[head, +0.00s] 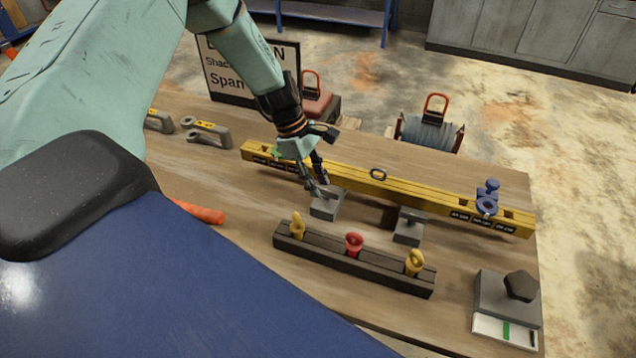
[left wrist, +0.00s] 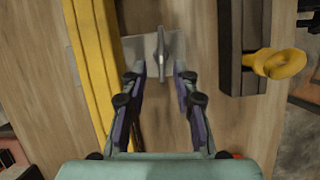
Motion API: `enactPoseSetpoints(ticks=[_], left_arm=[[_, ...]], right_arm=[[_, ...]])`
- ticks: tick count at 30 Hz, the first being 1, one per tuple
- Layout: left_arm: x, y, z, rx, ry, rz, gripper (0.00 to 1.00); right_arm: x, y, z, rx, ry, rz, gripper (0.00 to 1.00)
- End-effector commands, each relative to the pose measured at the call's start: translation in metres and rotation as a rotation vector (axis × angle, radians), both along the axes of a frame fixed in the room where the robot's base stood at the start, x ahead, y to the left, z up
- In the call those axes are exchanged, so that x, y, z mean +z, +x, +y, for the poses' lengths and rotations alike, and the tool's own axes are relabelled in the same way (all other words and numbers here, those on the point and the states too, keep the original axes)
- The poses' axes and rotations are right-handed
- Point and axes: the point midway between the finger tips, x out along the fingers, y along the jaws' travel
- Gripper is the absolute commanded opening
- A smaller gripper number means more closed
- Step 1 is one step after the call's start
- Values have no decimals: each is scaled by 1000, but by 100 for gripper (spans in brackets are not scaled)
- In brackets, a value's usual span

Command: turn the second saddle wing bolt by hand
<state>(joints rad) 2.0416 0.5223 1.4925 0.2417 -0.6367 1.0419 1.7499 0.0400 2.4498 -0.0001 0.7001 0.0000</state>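Two grey saddle blocks stand on the bench in front of a long yellow beam (head: 345,179). The left saddle (head: 324,212) is under my left gripper (head: 318,188); the right saddle (head: 408,238) has a dark wing bolt (head: 411,216) on top and stands clear. In the left wrist view my left gripper (left wrist: 159,72) is open, one finger each side of a grey wing bolt (left wrist: 161,48) on the saddle plate (left wrist: 135,47). A gap shows between each fingertip and the wing. In the head view the fingers partly hide this bolt. My right gripper is not in view.
A dark rail (head: 350,264) with yellow and red eye bolts lies in front of the saddles. A blue shackle (head: 487,197) sits on the beam's right end.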

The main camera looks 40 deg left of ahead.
Motion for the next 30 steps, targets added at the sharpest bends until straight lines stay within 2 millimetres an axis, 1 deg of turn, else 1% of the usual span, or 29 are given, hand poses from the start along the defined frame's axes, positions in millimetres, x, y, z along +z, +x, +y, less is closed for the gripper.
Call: enactPoseSetpoints(ticks=[3,10,20,21,30], left_arm=[[-4,0,-2,-3,1,0,29],[-4,1,-3,-3,0,0,29],[-4,1,-3,-3,0,-1,1],[-4,1,-3,-3,0,-1,0],[-4,1,-3,-3,0,0,0]], right_arm=[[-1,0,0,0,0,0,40],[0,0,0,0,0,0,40],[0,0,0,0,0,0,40],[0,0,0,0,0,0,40],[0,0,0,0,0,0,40]])
